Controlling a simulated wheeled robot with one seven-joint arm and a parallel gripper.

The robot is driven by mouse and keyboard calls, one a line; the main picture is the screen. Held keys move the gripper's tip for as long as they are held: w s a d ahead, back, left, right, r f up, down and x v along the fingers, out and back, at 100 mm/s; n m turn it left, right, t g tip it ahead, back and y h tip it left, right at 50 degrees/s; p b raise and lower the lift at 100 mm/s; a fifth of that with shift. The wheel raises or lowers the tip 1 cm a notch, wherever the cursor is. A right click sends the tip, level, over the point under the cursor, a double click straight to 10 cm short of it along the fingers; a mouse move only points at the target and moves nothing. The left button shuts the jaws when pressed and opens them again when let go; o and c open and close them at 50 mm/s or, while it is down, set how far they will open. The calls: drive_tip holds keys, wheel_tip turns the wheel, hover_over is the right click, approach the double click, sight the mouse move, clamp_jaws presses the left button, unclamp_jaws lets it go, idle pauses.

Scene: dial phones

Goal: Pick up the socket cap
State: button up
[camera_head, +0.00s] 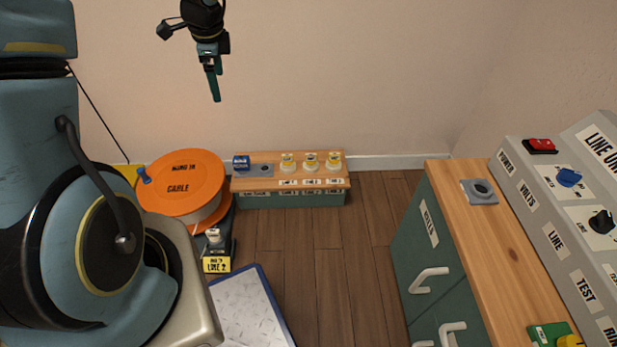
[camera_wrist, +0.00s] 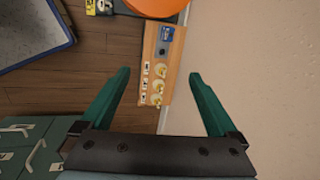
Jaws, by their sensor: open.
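I cannot tell for certain which thing is the socket cap. The blue block also shows in the wrist view (camera_wrist: 167,33). Three white-and-yellow round pieces (camera_head: 310,161) stand in a row on the right part of that bench. My gripper (camera_head: 215,98) is high above the bench near the wall. In the wrist view its green fingers (camera_wrist: 160,73) are spread with nothing between them.
A blue-edged mat (camera_head: 250,310) lies on the floor. A green cabinet (camera_head: 420,245) and a grey control panel (camera_head: 575,240) stand at the right.

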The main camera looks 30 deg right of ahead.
drive_tip(key=w+d+f+m+b, duration=0.2)
drive_tip(key=d+f+m+b, duration=0.6)
drive_tip(key=d+f, duration=0.55)
drive_tip(key=m+t+h+b, duration=0.1)
drive_tip(key=m+h+b, duration=0.1)
drive_tip(key=m+b, duration=0.9)
approach(311, 155)
drive_tip(key=b+x, duration=0.2)
drive_tip(key=x, duration=0.3)
drive_tip(key=shift+d+f, duration=0.1)
drive_tip(key=b+x, duration=0.4)
drive_tip(key=x, duration=0.1)
drive_tip(key=shift+w+f, duration=0.15)
drive_tip(key=shift+w, duration=0.05)
clamp_jaws()
